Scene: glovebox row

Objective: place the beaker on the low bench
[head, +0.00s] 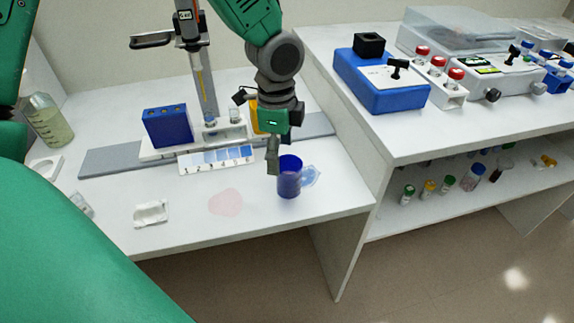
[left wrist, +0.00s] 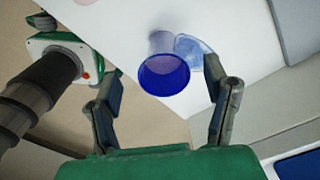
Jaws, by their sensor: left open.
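The blue beaker (head: 289,178) appears upright at the right end of the low bench (head: 255,222), near its front edge. A pale blue patch (head: 311,176) lies just to its right. My left gripper (head: 274,155) hangs down at the beaker's upper left in the head view. In the left wrist view the beaker's dark blue rim (left wrist: 165,76) shows between the two spread fingers of the left gripper (left wrist: 162,74), with a visible gap on each side. I cannot tell whether the beaker's base touches the bench. My right gripper is not in view.
A pink patch (head: 225,202) and a small white dish (head: 151,213) lie to the left on the low bench. A numbered blue-shaded strip (head: 216,160) and a blue block (head: 167,126) are behind. A higher bench (head: 420,125) with instruments stands to the right.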

